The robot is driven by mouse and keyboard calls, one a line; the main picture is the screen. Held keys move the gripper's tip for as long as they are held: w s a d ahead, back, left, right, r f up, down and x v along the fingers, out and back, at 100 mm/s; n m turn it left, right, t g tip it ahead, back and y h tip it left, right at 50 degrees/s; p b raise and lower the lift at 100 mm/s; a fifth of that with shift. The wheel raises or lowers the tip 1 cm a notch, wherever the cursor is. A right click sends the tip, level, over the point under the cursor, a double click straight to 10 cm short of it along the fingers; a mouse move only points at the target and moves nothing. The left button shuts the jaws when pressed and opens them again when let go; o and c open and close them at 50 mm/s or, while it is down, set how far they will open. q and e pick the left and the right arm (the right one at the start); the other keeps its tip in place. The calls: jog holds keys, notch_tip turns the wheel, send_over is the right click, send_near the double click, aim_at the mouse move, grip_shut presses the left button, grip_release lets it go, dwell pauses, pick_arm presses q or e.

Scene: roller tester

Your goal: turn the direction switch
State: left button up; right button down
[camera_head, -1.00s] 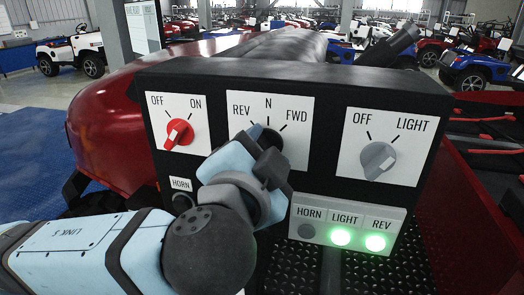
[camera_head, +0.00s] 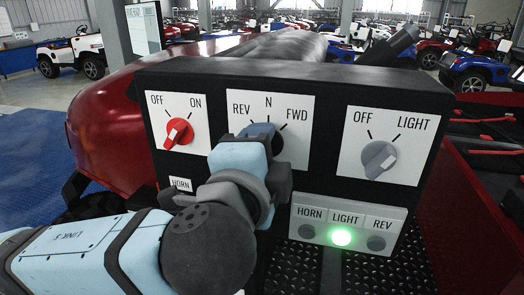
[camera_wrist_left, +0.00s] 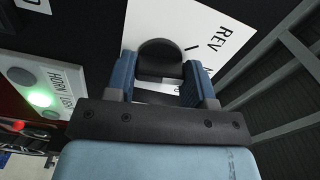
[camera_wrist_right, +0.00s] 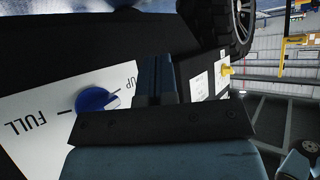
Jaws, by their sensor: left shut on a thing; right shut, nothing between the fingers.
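The direction switch is a black knob (camera_wrist_left: 158,57) on a white plate (camera_head: 298,142) marked REV, N and FWD. In the head view my left gripper (camera_head: 264,134) covers most of the knob, so its pointer is hard to read. In the left wrist view the two blue fingers of my left gripper (camera_wrist_left: 162,72) are shut on the knob, one on each side. My right gripper (camera_wrist_right: 157,78) is shut and empty, beside a blue knob (camera_wrist_right: 96,100) on a plate marked UP and FULL. It is outside the head view.
On the panel are a red OFF/ON switch (camera_head: 178,133) at left and a grey OFF/LIGHT switch (camera_head: 379,159) at right. Below, the LIGHT lamp (camera_head: 341,237) glows green; the HORN lamp (camera_head: 307,232) and REV lamp (camera_head: 376,243) are dark. The HORN label (camera_head: 181,184) sits near my left arm.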

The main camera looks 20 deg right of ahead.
pick_arm(q)
jog(key=shift+m, duration=0.7)
jog(key=shift+r, duration=0.1)
jog(key=o, duration=0.9)
jog(key=shift+w, duration=0.15)
pick_arm(e)
jog(key=shift+w, duration=0.1)
